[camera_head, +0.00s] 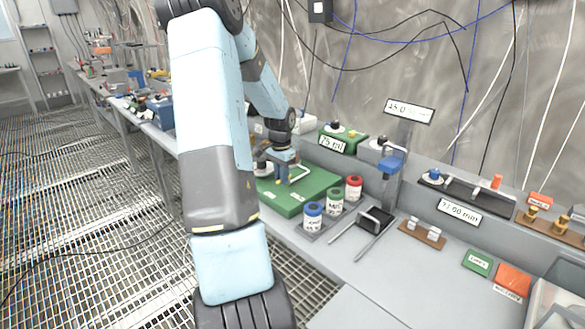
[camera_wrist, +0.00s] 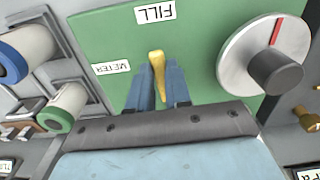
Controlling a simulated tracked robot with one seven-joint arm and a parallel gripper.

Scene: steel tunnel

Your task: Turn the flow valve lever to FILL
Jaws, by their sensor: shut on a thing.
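The flow valve lever is a yellow handle (camera_wrist: 158,62) on a green panel (camera_wrist: 100,30) in the wrist view. Its free end points up the picture, towards the FILL label (camera_wrist: 155,13). The METER label (camera_wrist: 110,68) lies to its left. My gripper (camera_wrist: 158,88) is shut on the lever, with a blue finger on either side of it. In the head view my gripper (camera_head: 281,178) is down at the green panel (camera_head: 318,187), and the lever is too small to tell clearly there.
A round dial with a dark knob (camera_wrist: 275,70) and red mark sits right of the lever. Blue-, green- and red-capped bottles (camera_head: 334,201) stand beside the panel's front edge. A black item with rods (camera_head: 374,221) lies further right.

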